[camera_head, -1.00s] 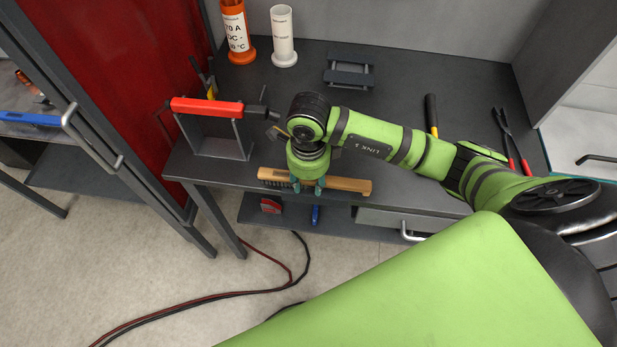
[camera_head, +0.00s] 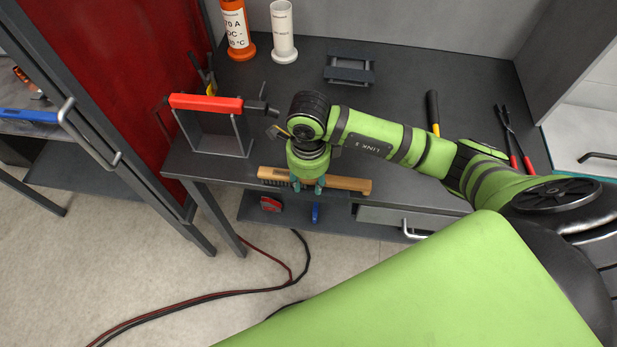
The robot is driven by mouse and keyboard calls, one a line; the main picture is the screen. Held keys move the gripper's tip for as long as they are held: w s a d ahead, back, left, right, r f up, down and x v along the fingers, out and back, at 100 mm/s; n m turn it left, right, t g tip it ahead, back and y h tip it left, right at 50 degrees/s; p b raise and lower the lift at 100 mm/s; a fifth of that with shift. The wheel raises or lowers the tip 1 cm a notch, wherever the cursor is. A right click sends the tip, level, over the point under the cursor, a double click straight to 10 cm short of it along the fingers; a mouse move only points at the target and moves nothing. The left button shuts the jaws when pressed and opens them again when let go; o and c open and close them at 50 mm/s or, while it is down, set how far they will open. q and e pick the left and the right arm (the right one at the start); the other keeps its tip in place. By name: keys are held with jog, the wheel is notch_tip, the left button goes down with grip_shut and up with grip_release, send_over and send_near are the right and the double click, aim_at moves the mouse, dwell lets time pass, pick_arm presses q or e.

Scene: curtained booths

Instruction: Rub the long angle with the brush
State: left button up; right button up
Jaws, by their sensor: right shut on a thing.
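The brush (camera_head: 345,183) has a long wooden back and dark bristles that show at its left end. My right gripper (camera_head: 308,186) points down and is shut on the middle of the brush. The brush lies level along the table's front edge; I cannot tell whether its bristles touch anything. I cannot tell for sure which piece is the long angle. A pair of short dark profiles (camera_head: 349,70) lies at the back of the table, apart from the brush. My left gripper is not in view.
On the dark table (camera_head: 420,85), a red-topped grey frame (camera_head: 207,104) stands left of my right gripper. An orange tube (camera_head: 236,30) and a white tube (camera_head: 283,34) stand behind. A hammer (camera_head: 432,112) and red-handled pliers (camera_head: 512,140) lie right. Cables (camera_head: 230,291) cross the floor.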

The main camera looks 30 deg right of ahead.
aim_at(354, 185)
jog(key=shift+f+b, duration=0.5)
jog(key=shift+f, duration=0.05)
